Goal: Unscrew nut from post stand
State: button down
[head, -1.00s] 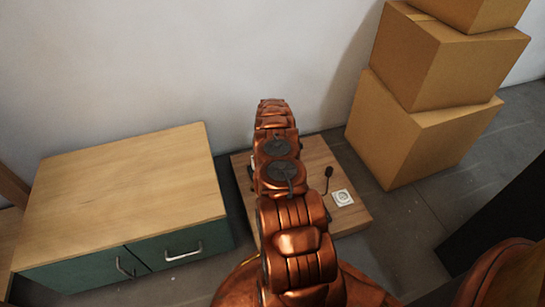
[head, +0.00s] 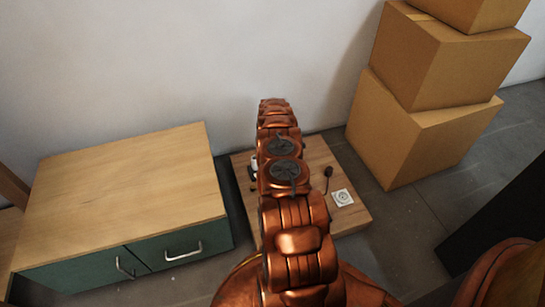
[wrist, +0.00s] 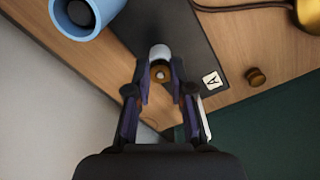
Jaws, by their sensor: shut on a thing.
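In the wrist view, my gripper (wrist: 160,72) has its two fingers closed around a small brass nut (wrist: 160,74). The nut sits at the end of a pale grey post (wrist: 159,52), seen nearly end-on. Whether the nut is still threaded on the post cannot be told. In the head view my arm hides the gripper, nut and post.
The wrist view shows a blue cup-like object (wrist: 85,14), a small brown knob-like piece (wrist: 256,76) and a gold lamp part (wrist: 309,14) with a dark cord. In the head view, a low wooden table (head: 350,215) stands between a green cabinet (head: 125,185) and stacked cardboard boxes (head: 420,120).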

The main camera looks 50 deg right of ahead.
jog(key=n, duration=0.5)
jog(key=shift+n, duration=0.8)
jog(key=n, duration=0.8)
jog(key=shift+w, duration=0.1)
